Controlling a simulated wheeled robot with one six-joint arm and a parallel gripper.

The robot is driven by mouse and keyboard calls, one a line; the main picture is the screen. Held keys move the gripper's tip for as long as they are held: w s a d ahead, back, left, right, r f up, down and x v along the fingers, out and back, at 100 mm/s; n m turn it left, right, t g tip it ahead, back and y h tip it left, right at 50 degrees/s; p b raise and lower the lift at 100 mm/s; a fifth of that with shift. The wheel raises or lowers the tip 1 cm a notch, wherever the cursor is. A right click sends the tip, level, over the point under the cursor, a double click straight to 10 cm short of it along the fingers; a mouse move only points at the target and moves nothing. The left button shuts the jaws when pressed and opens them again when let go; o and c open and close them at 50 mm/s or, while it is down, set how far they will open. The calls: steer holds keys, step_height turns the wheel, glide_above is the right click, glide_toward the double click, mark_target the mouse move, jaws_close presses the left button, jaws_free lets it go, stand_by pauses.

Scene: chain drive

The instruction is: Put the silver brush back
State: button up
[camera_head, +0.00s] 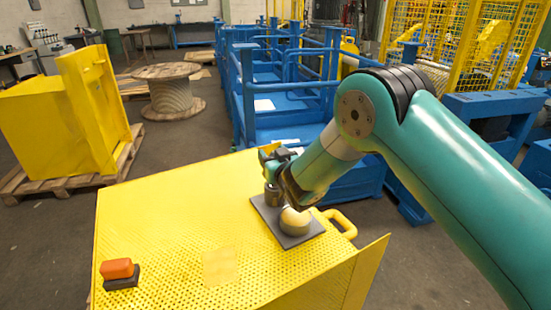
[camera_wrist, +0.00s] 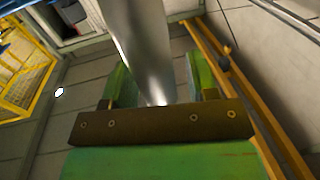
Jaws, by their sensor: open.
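In the wrist view a smooth silver shaft (camera_wrist: 143,45), which may be part of the silver brush, runs up between the two green fingers of my gripper (camera_wrist: 154,85). The gripper is open, with a gap showing on each side of the shaft. In the head view my gripper (camera_head: 272,172) is above the dark grey plate (camera_head: 302,236) on the yellow perforated table. A short dark cylinder (camera_head: 272,194) stands on the plate below it. A cream, round-topped piece (camera_head: 296,221) sits beside it on the plate. The brush's bristles cannot be made out.
An orange-red block on a dark base (camera_head: 118,271) is at the left front of the yellow table (camera_head: 160,215). A pale yellow square patch (camera_head: 221,266) lies mid-table. A yellow handle (camera_head: 341,222) juts from the right edge. Blue frames (camera_head: 285,120) stand behind.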

steer(key=shift+r, duration=0.15)
steer(key=b+v, duration=0.9)
steer(key=v, duration=0.3)
steer(key=s+d+m+g+h, duration=0.4)
steer(key=d+m+h, duration=0.1)
steer(key=d, duration=0.3)
steer(key=s+r+n+g+y, duration=0.1)
steer(key=s+g, duration=0.3)
steer(key=s, duration=0.5)
steer(key=s+r+n+g+y, duration=0.1)
steer(key=s+r+n+g, duration=0.2)
steer(key=s, duration=0.7)
steer(key=s+r+n+g+p, duration=0.1)
steer(key=s+n+g, duration=0.2)
steer(key=s, duration=0.6)
steer(key=shift+s+d+r+n+g+y, duration=0.25)
steer(key=shift+r+n+g+y, duration=0.15)
steer(key=shift+g, duration=1)
